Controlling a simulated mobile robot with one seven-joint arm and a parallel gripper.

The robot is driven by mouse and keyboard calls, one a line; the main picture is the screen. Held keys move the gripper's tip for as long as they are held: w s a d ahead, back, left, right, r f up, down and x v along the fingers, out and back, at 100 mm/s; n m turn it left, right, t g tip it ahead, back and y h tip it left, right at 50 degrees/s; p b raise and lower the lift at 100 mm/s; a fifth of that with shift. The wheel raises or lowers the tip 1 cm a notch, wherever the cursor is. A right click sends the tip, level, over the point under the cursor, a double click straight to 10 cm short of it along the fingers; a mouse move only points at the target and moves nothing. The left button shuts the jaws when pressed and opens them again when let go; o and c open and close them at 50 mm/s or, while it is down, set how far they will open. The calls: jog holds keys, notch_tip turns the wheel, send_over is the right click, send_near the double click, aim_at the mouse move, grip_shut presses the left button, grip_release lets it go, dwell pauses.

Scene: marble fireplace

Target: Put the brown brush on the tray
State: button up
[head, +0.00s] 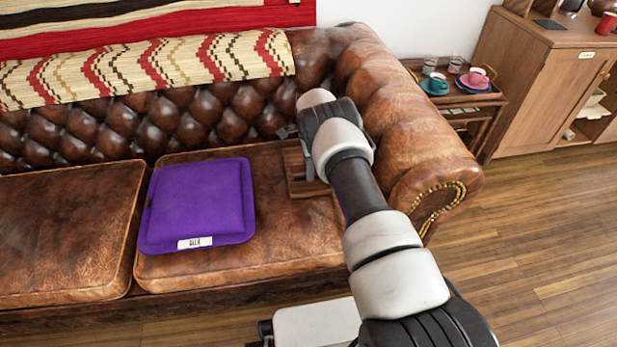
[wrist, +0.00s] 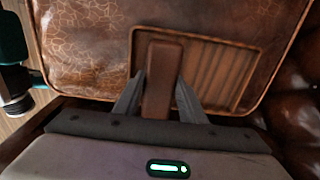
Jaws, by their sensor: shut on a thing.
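The brown brush (wrist: 163,60) is a smooth brown block in the wrist view. My gripper (wrist: 160,80) is shut on it, with one grey finger on each side. The tray (wrist: 220,72) is brown wood with a slatted floor and a raised rim. The brush overlaps the left part of the tray in the wrist view; I cannot tell whether it touches the tray. In the head view, the tray (head: 297,184) lies on the right seat cushion of the leather sofa, partly hidden by my arm. The brush is not clearly seen there.
A purple cushion (head: 200,203) lies left of the tray on the brown sofa (head: 70,222). The sofa's thick right armrest (head: 405,115), with a gold bead chain (head: 437,196), stands beside my arm. A side table (head: 480,113) with cups is beyond it.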

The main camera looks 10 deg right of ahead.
jog(key=shift+f+b, duration=0.5)
jog(key=shift+f, duration=1.3)
jog(key=shift+f, duration=0.2)
jog(key=o, duration=1)
jog(key=shift+c, duration=0.2)
